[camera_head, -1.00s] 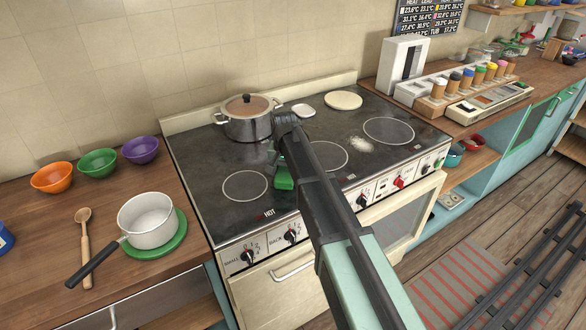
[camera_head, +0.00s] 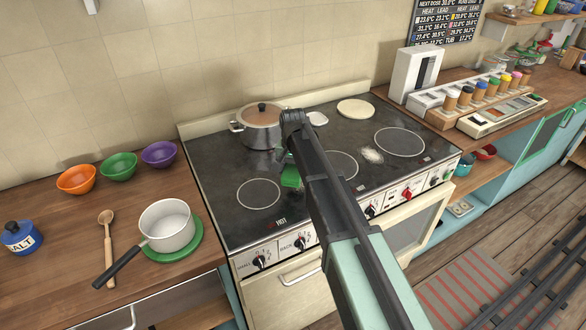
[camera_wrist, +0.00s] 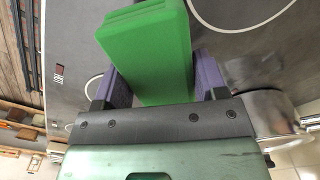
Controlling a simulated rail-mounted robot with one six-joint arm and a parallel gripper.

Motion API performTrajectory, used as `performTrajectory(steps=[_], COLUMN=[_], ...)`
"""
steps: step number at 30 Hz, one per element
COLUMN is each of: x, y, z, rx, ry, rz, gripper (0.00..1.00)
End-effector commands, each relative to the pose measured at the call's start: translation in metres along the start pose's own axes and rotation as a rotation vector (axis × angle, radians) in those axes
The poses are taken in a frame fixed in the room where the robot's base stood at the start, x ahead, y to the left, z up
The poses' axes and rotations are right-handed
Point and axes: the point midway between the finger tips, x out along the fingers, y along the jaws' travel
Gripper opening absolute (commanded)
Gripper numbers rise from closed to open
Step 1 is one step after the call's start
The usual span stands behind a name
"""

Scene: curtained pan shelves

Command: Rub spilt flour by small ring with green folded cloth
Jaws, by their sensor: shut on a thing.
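My gripper (camera_wrist: 160,78) is shut on the green folded cloth (camera_wrist: 150,45), with a purple-padded finger on each side of it in the wrist view. In the head view the cloth (camera_head: 290,177) shows over the middle of the dark cooktop (camera_head: 225,160), partly hidden by my arm. I cannot tell whether it touches the surface. A pale patch of spilt flour (camera_head: 372,155) lies to the right, between the middle ring (camera_head: 345,166) and the right ring (camera_head: 399,142). Another ring (camera_head: 258,193) is at the front left.
A lidded steel pot (camera_head: 261,128) stands at the back left, close to my gripper. A small pale disc (camera_head: 316,118) and a larger one (camera_head: 355,108) lie at the back. A white saucepan (camera_head: 166,226) is on the left counter. Knobs line the stove's front.

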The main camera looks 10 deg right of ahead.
Motion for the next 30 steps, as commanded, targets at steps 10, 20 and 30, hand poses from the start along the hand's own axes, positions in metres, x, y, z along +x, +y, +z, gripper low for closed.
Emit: performTrajectory(steps=[10, 20, 30], x=[-0.009, -0.029, -0.029], y=[0.0, 0.0, 0.0], z=[0.0, 0.0, 0.0], rx=[0.0, 0.0, 0.0], ry=[0.0, 0.0, 0.0], rz=[0.0, 0.0, 0.0], gripper=[0.28, 0.28, 0.27])
